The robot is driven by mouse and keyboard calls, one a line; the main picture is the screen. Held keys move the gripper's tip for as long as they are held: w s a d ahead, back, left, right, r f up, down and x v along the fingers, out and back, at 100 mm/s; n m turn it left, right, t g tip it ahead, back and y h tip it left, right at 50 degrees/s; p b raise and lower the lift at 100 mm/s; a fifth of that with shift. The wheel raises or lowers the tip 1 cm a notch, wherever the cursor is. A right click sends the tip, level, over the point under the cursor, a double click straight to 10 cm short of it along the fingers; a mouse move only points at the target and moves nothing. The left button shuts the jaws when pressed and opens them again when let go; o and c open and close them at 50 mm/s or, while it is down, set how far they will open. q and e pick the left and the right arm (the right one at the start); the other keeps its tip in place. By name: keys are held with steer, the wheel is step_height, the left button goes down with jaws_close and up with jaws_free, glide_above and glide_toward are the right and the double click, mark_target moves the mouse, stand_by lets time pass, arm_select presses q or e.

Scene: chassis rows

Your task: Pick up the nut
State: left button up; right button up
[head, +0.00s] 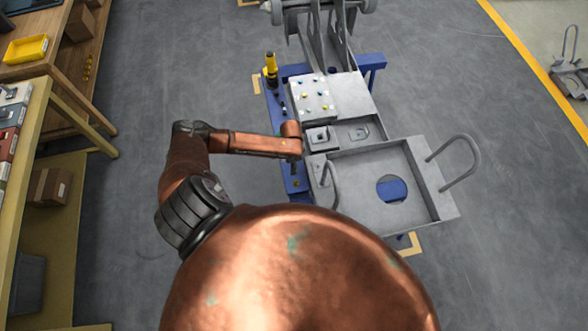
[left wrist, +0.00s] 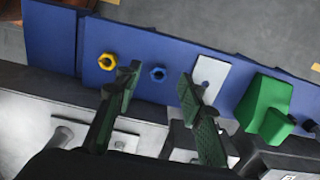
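Two nuts lie on the blue beam (left wrist: 205,62) in the left wrist view: a yellow nut (left wrist: 107,61) and a blue nut (left wrist: 158,73). My left gripper (left wrist: 160,80) is open and empty. In that view its two fingers point at the beam, and the blue nut appears between the fingertips; the yellow nut is left of them. How far the fingertips are above the beam I cannot tell. My right gripper is not in view.
A green block (left wrist: 268,104) and a white plate (left wrist: 209,76) are right of the blue nut. The grey chassis (head: 375,160) with upright handles stands right of my left gripper. A yellow-black tool (head: 271,68) stands further back. Shelves (head: 60,85) are at left; the floor between is clear.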

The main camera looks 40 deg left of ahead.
arm_select(q)
step_height(320, 180, down, 2)
steer(key=shift+f, duration=0.1)
jaws_close()
stand_by(0.5)
